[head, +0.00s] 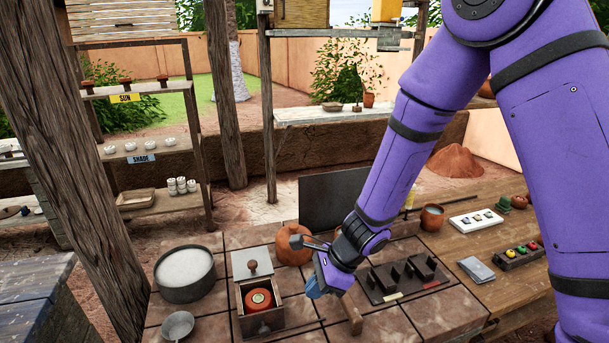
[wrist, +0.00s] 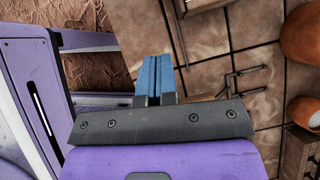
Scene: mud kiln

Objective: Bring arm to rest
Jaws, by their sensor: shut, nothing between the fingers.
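My purple arm reaches down from the upper right in the head view. My gripper (head: 314,291) hangs over the tiled worktop (head: 400,325), just right of a box with a red round item. In the wrist view my gripper (wrist: 154,75) shows blue fingers pressed together with nothing between them. Below the fingers are brown tiles and a dark wooden bar (wrist: 175,40). I cannot tell whether the gripper touches anything.
A small box (head: 258,295) with a knobbed lid, a clay pot (head: 294,244), a white-filled basin (head: 185,273) and a dark slotted rack (head: 402,277) surround my gripper. A wooden post (head: 75,150) stands at left. A dark upright panel (head: 330,199) stands behind.

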